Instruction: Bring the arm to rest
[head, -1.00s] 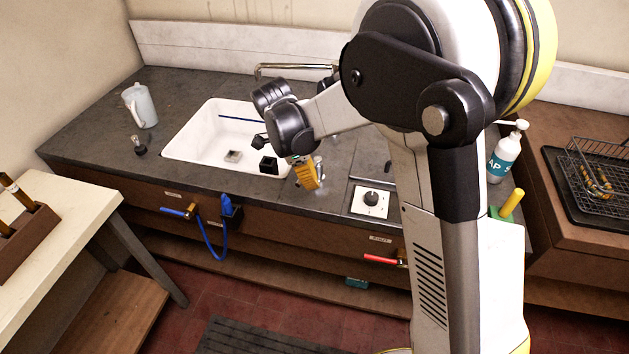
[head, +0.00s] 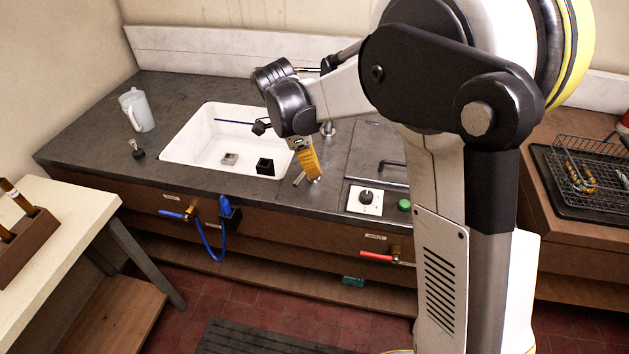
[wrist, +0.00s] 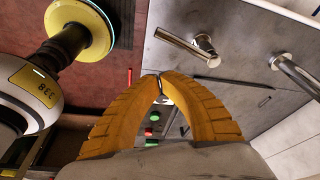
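My arm reaches from the right over the counter (head: 90,115) in the head view, bent at the elbow. My gripper (head: 315,180) hangs from its end with orange fingers pointing down, to the right of the sink and close to the counter's front edge. In the wrist view the two ridged fingers of my gripper (wrist: 160,82) curve together and meet at the tips. Nothing shows held between them.
A pale jug (head: 137,109) stands at the left. A white plate with a knob (head: 365,201) and a wire basket (head: 590,172) are to the right. A pale table (head: 80,205) is front left.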

